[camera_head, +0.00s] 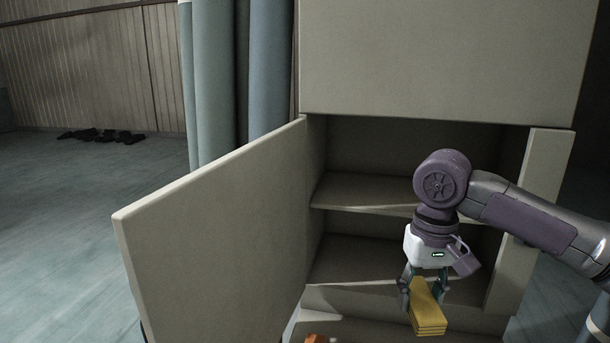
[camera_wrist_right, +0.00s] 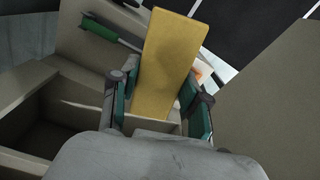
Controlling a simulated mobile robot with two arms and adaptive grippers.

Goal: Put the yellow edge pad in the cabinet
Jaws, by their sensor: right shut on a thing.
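The yellow edge pad (camera_head: 428,308) is a long yellow block with ridged layers on its end. My right gripper (camera_head: 424,287) is shut on it, in front of the open cabinet (camera_head: 438,85). In the right wrist view the pad (camera_wrist_right: 168,62) stands out between the two green-padded fingers of the gripper (camera_wrist_right: 158,108). The cabinet's lower part is open and shows a shelf (camera_head: 365,193) and a lower floor (camera_head: 345,262). My right arm hides part of the interior. My left gripper is out of view.
The cabinet door (camera_head: 215,235) stands wide open to the left. A narrower panel (camera_head: 532,215) bounds the opening on the right. In the right wrist view a green-handled tool (camera_wrist_right: 100,29) lies near the pad. An orange item (camera_head: 318,339) shows at the bottom edge.

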